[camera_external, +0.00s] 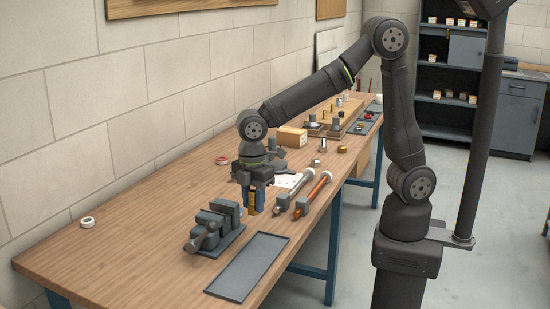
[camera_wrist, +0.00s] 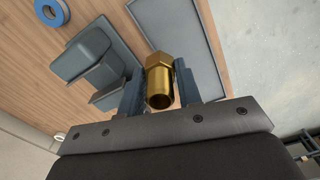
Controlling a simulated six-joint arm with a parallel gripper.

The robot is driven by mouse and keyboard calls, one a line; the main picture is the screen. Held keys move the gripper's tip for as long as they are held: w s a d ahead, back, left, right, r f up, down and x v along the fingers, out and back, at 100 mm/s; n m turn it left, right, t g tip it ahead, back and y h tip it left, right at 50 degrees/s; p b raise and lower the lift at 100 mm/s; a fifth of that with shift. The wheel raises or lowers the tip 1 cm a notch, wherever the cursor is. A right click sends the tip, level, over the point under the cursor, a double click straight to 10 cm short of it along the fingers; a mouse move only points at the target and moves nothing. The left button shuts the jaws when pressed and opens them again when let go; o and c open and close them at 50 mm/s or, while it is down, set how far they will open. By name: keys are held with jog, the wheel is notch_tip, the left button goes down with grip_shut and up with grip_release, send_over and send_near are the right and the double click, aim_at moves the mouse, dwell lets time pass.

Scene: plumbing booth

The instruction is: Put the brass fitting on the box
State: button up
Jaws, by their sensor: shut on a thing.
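The brass fitting (camera_wrist: 159,82) is held between the two fingers of my gripper (camera_wrist: 158,88) in the wrist view, its hex end away from the palm and its open end toward it. In the external view my gripper (camera_external: 254,203) points down above the wooden bench, near the vise, and the fitting (camera_external: 253,198) shows partly between the blue-grey fingers. A tan cardboard box (camera_external: 290,137) sits on the bench behind my gripper, toward the far end. It is not in the wrist view.
A grey vise (camera_external: 214,228) and an empty dark tray (camera_external: 248,267) lie at the near end. A copper pipe (camera_external: 314,193) and a grey pipe (camera_external: 296,186) lie right of my gripper. Several small fittings stand beyond the box.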

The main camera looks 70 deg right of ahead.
jog(key=w+d+r+m, duration=0.2)
jog(key=w+d+m, duration=0.3)
jog(key=w+d, duration=0.65)
jog(key=w+d+r+m, duration=0.2)
jog(key=w+d+m, duration=0.2)
jog(key=w+d, duration=0.7)
jog(key=d+m, duration=0.4)
jog(key=d, duration=1)
jog(key=s+d+r+m, duration=0.1)
jog(key=s+d+m, duration=0.15)
jog(key=d, duration=1.05)
jog(key=s+d+r+m, duration=0.1)
jog(key=d+m, duration=0.2)
jog(key=d, duration=1)
jog(key=s+d+m, duration=0.3)
jog(key=s+d, duration=0.3)
jog(key=d, duration=0.3)
jog(key=s+d+m, duration=0.3)
jog(key=s+d, duration=0.2)
jog(key=d, duration=0.5)
send_over(296, 133)
jog(key=shift+n, duration=0.25)
notch_tip(296, 133, down, 6)
jog(key=shift+r, duration=0.1)
jog(key=shift+f, duration=2.05)
jog(key=shift+f, duration=0.1)
